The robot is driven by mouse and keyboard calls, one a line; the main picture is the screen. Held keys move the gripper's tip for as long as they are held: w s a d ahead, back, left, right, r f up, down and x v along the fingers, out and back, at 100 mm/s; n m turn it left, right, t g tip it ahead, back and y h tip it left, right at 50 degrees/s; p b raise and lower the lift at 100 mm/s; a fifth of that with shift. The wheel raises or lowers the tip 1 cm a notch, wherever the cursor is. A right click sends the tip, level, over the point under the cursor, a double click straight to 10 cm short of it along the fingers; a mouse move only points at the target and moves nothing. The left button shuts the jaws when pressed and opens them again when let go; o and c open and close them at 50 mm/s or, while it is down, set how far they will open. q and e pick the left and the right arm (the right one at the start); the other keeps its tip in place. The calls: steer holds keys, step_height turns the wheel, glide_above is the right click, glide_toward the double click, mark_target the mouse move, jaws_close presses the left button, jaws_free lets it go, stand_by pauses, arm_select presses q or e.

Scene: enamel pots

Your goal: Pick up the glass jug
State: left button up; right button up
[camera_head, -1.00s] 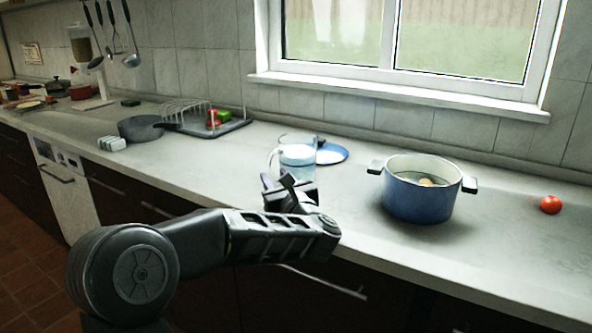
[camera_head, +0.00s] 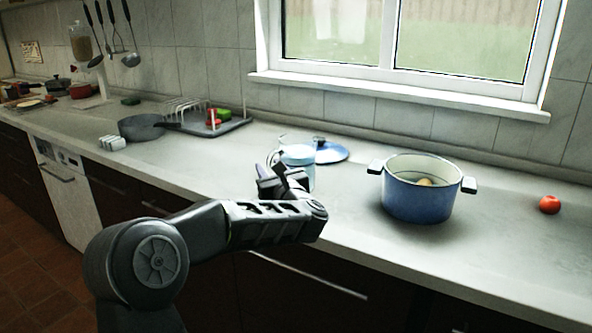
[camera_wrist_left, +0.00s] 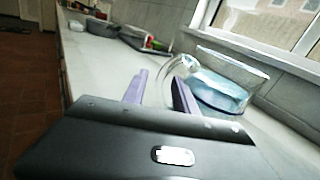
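The glass jug (camera_head: 300,157), clear with a bluish tint, stands upright on the counter left of the blue pot, its handle towards the left. My left gripper (camera_head: 270,174) is at the jug's near left side and covers its lower part in the head view. In the left wrist view the jug (camera_wrist_left: 222,84) is just beyond and right of my left gripper (camera_wrist_left: 160,78). The two fingers are apart, with a gap between them. The jug's curved handle is close to the right finger; I cannot tell whether they touch. My right gripper is not in view.
A blue pot (camera_head: 416,198) with pale contents stands right of the jug. A blue lid (camera_head: 330,153) lies behind the jug. A tomato (camera_head: 549,204) is far right. A grey pan (camera_head: 140,128) and a rack tray (camera_head: 238,124) are left. Counter between pan and jug is clear.

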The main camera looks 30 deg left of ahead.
arm_select(q)
jaws_close()
stand_by(0.3)
stand_by(1.1)
steer(key=shift+r, duration=0.2)
